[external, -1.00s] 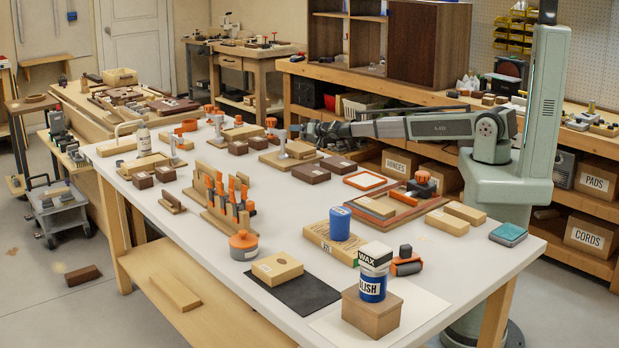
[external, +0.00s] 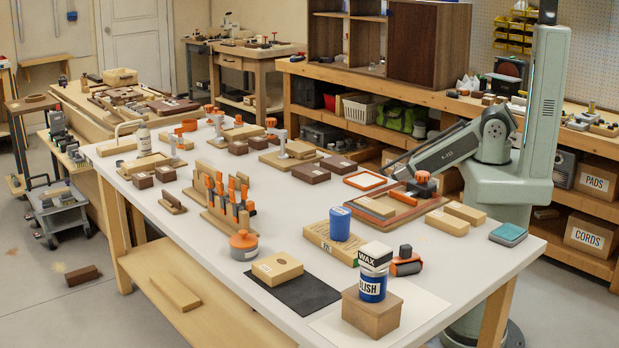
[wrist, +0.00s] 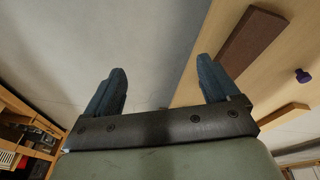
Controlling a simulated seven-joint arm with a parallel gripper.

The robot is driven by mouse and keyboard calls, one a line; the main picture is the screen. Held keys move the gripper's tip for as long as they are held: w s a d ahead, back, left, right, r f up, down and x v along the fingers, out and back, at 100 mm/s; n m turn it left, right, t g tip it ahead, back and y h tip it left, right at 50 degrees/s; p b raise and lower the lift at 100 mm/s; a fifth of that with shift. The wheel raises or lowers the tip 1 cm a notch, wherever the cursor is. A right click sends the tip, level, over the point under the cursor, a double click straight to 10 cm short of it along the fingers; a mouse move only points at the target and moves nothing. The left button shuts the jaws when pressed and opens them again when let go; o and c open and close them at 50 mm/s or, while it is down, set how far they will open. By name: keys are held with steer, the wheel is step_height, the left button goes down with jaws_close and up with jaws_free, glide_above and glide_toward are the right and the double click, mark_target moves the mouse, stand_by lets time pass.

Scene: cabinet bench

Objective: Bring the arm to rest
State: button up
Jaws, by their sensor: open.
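My arm (external: 445,150) slopes down to the left from its pale green column in the external view. Its far end drops behind the table's back edge, near the red-rimmed tray (external: 409,211), so my gripper is hidden there. In the wrist view my gripper (wrist: 160,70) has its two blue-grey fingers wide apart. Nothing is between them. Grey floor (wrist: 150,30) shows beyond the fingers.
The white worktable (external: 285,210) carries blocks, clamps, a blue can (external: 340,223) and a stacked wax tin (external: 374,273). Behind it stands a shelf bench with boxes (external: 597,180). The wrist view shows a pale wooden surface (wrist: 205,100) with a brown board (wrist: 250,40) close on the right.

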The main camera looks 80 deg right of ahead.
steer(key=s+a+n+g, duration=0.1)
steer(key=s+a+g, duration=0.1)
steer(key=s+a, duration=0.3)
steer(key=s+a+f+n+g+y, duration=0.1)
steer(key=s+a, duration=0.4)
steer(key=s, duration=0.8)
steer(key=s+a+n+g+y, duration=0.1)
steer(key=s+a+n+g, duration=0.2)
steer(key=s, duration=0.6)
steer(key=shift+s+a+f+g, duration=0.25)
steer(key=shift+s+a+g, duration=0.15)
steer(key=shift+a+g, duration=0.55)
